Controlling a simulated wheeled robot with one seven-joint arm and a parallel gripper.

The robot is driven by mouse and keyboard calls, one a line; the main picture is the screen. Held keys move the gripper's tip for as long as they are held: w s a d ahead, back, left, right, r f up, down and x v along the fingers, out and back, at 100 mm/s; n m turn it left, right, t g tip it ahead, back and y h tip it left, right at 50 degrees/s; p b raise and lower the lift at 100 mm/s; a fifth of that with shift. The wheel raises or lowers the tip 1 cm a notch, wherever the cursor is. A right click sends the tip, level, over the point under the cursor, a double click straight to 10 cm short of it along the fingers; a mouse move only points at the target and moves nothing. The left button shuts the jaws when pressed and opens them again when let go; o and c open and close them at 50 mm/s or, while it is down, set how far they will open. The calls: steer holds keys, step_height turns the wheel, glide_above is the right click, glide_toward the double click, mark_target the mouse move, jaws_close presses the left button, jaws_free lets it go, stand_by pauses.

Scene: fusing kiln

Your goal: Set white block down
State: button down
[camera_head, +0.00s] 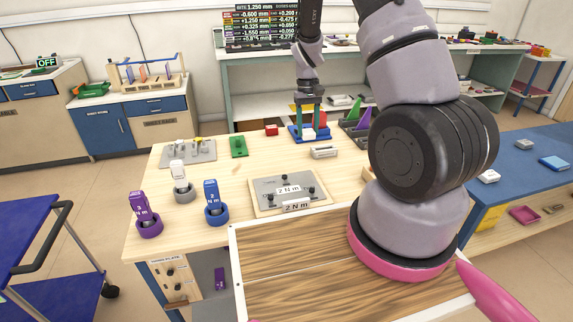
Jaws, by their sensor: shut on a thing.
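My gripper (309,104) is at the far middle of the wooden workbench, pointing down over a blue tray (298,137). A small white block (308,133) shows low between the gripper's fingers, at the tray. The gripper looks shut on it, though the fingers are small and partly merge with coloured pieces behind. I cannot tell whether the block touches the tray floor. A red piece (322,121) stands close beside the block on the right.
A red block (271,130), a green block (239,147) and a pale grey block (324,152) lie near the tray. A grey plate (272,185) and several upright tools, one blue (211,196), stand nearer. Purple-green wedges (357,124) are right of the tray.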

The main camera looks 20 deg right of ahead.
steer(key=shift+w+a+m, duration=0.2)
steer(key=shift+a+m, duration=0.1)
steer(key=shift+a, duration=0.15)
steer(key=shift+w+a+m, duration=0.15)
steer(key=shift+w+m, duration=0.2)
steer(key=shift+m, duration=0.25)
steer(key=w+a+m, duration=0.1)
steer(key=m, duration=0.2)
steer(key=m+t+y, duration=0.2)
steer(key=m, duration=1.1)
glide_above(273, 151)
steer(key=f, duration=0.9)
steer(key=shift+w+d+f, duration=0.15)
steer(key=shift+d, duration=0.1)
steer(key=shift+f, duration=0.1)
steer(key=shift+c, duration=1.3)
jaws_free()
